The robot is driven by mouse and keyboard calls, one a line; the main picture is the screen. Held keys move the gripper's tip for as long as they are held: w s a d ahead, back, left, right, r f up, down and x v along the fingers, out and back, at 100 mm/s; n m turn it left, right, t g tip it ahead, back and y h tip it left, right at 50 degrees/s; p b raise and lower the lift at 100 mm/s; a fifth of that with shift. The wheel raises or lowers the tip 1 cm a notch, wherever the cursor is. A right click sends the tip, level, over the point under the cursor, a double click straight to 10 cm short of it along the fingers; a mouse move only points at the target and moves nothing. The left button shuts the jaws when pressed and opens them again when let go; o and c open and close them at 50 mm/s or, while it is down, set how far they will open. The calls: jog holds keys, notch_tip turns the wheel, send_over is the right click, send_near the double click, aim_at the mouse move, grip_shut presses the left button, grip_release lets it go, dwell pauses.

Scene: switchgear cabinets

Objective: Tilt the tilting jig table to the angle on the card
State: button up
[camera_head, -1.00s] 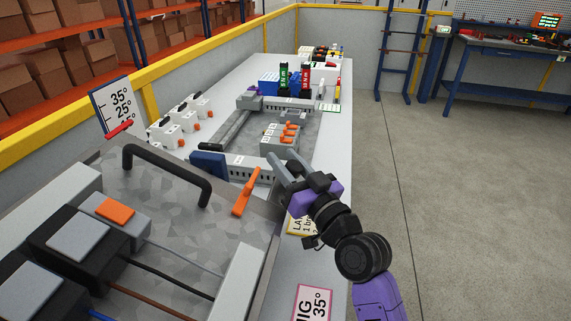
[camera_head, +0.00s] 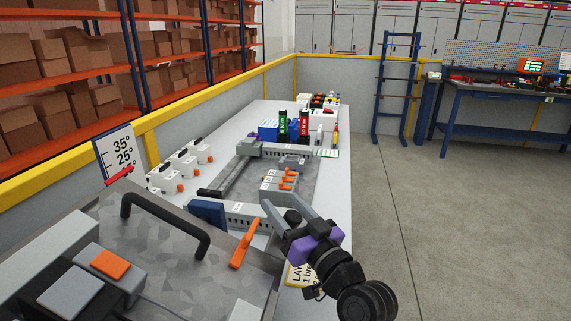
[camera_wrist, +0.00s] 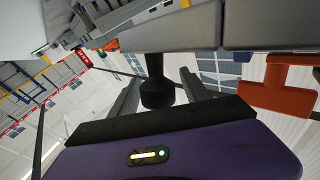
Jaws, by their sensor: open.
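The tilting jig table (camera_head: 160,240) is a grey mottled plate at the lower left, with a black bar handle (camera_head: 165,215). An orange lever (camera_head: 244,245) stands at its right edge; an orange lever also shows in the wrist view (camera_wrist: 278,88). A white angle scale (camera_head: 117,148) reads 35° and 25°, with a red pointer (camera_head: 119,175) below the 25° mark. My gripper (camera_head: 284,203) is open, right of the lever. In the wrist view a black knob (camera_wrist: 157,92) sits between its open fingers; I cannot tell if they touch it. The angle card is not in view.
White switch boxes (camera_head: 180,168) stand behind the plate. A grey frame with orange-levered breakers (camera_head: 280,182) lies further along the bench. A yellow-edged card (camera_head: 300,275) lies beside my gripper. The floor right of the bench is clear.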

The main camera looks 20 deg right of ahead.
notch_tip(320, 180, up, 19)
jog(key=p, duration=0.2)
jog(key=shift+f, duration=0.15)
jog(key=shift+c, duration=0.4)
